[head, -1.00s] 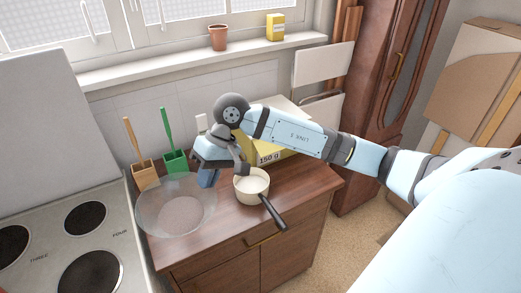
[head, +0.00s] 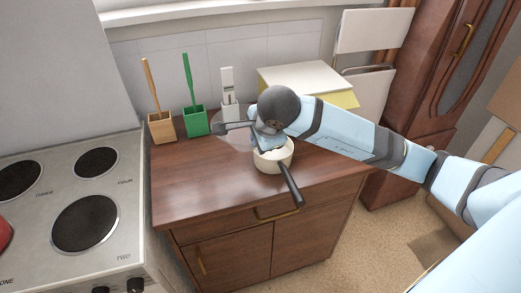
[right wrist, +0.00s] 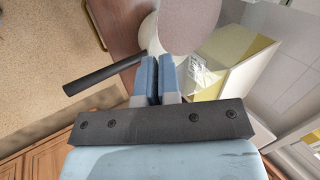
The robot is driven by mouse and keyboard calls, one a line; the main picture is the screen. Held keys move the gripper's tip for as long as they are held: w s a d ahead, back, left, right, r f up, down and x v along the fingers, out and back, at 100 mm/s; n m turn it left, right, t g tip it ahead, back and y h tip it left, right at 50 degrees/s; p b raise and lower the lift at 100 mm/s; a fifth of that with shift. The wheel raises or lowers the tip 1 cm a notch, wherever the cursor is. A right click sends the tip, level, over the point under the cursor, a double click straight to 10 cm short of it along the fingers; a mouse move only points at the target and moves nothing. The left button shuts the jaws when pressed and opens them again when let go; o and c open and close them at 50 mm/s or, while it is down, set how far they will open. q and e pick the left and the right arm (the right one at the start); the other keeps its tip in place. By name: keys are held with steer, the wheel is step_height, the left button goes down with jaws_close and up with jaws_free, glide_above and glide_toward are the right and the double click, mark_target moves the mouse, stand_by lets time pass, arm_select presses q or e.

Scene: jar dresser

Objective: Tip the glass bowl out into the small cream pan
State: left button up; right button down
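The clear glass bowl (head: 230,133) is off the dresser's left side and shows behind and left of the small cream pan (head: 268,164), partly behind my right gripper (head: 256,134). In the right wrist view a pinkish-grey mass (right wrist: 188,24) shows beyond the fingers, apparently the bowl's contents. The right fingers (right wrist: 158,78) are nearly together, apparently on the bowl's rim; the glass is hard to make out. The pan stands upright on the dresser, its black handle (head: 291,186) pointing to the front; its inside is partly hidden. My left gripper is out of view.
The dresser top (head: 190,185) is clear at front left. An orange holder (head: 161,128) and a green holder (head: 195,122) stand at the back left. A yellow-and-white box (head: 305,77) is behind my arm. A stove (head: 60,200) stands left.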

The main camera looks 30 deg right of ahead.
steer(key=m+y+p, duration=0.1)
steer(key=d+r+m+y, duration=0.1)
steer(key=shift+d+r+m+g+p, duration=0.1)
steer(key=shift+d+m+g+p, duration=0.2)
steer(key=shift+g+p, duration=0.1)
steer(key=shift+w+d+r+m+y+p, duration=0.15)
steer(key=shift+r+y+p, duration=0.1)
steer(key=shift+y, duration=0.35)
steer(key=shift+s+d+r+m+y+p, duration=0.1)
steer(key=shift+d+r+m+y, duration=0.1)
steer(key=shift+y, duration=0.4)
arm_select(q)
steer(key=b, duration=0.3)
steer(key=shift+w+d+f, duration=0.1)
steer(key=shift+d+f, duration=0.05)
arm_select(e)
steer(key=w+d+r+m+t+y, duration=0.1)
steer(key=d+m+y, duration=0.3)
steer(key=d+y, duration=0.8)
steer(key=shift+w+r+y, duration=0.3)
steer(key=shift+r+y, duration=0.1)
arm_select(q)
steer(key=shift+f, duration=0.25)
arm_select(e)
steer(key=shift+d+m, duration=0.1)
steer(key=shift+m, duration=0.15)
